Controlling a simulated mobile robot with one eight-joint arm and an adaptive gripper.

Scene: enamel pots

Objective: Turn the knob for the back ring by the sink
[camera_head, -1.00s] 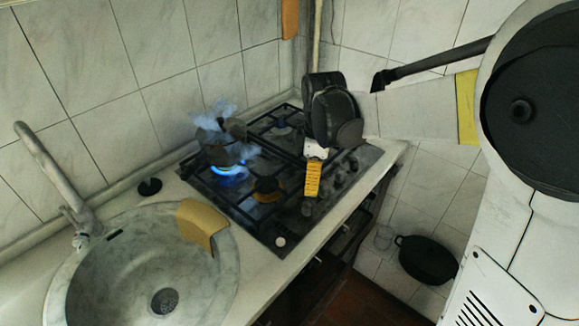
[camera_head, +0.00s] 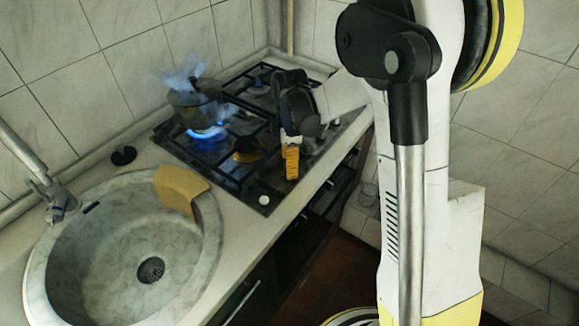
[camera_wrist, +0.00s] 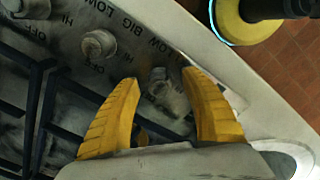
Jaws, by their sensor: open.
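The hob (camera_head: 170,138) is black with grates and has its knobs along the front edge. A blue flame (camera_head: 207,131) burns at the back ring by the sink, under a dark steaming pot (camera_head: 193,105). My gripper (camera_head: 291,165) is over the knob strip and hides some of the knobs in the head view. In the wrist view, my gripper (camera_wrist: 160,80) is open, its yellow fingers on either side of a grey knob (camera_wrist: 165,92); contact cannot be told. Another knob (camera_wrist: 98,45) and a further knob (camera_wrist: 28,8) are farther left. Which knob serves the lit ring cannot be told.
The round sink (camera_head: 110,235) with a tan cloth (camera_head: 180,188) on its rim is left of the hob. A black round object (camera_head: 123,155) is by the wall. A white button-like piece (camera_head: 264,200) is at the hob's near corner. Tiled walls stand behind.

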